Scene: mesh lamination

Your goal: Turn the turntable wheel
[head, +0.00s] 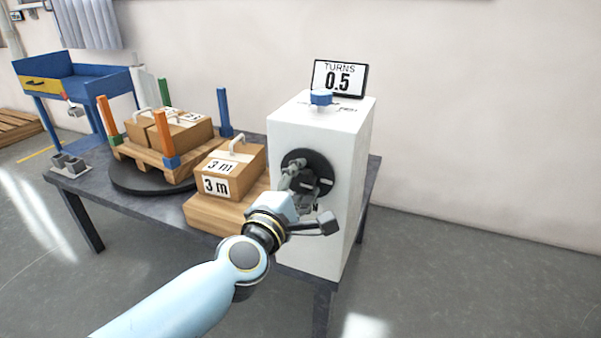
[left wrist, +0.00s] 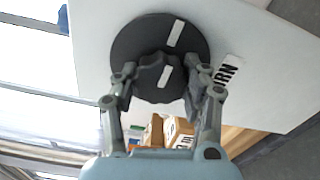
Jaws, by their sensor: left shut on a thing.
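The turntable wheel (head: 318,161) is a black disc with white marks on the front of a white cabinet (head: 310,240). It also fills the upper middle of the left wrist view (left wrist: 135,48), with a raised dark grip in its centre. My left gripper (head: 302,186) is at the wheel, shut on its raised grip, one finger on each side in the left wrist view (left wrist: 163,78). The display (head: 339,79) on the cabinet reads TURNS 0.5. The black turntable (head: 128,183) carries a wooden pallet (head: 140,155) with boxes and coloured corner posts. My right gripper is not in view.
A cardboard box (head: 243,178) marked 3 m sits on a wooden block left of the cabinet. A blue knob (head: 321,97) is on the cabinet top. A grey holder (head: 68,165) stands at the table's left end. The floor to the right is clear.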

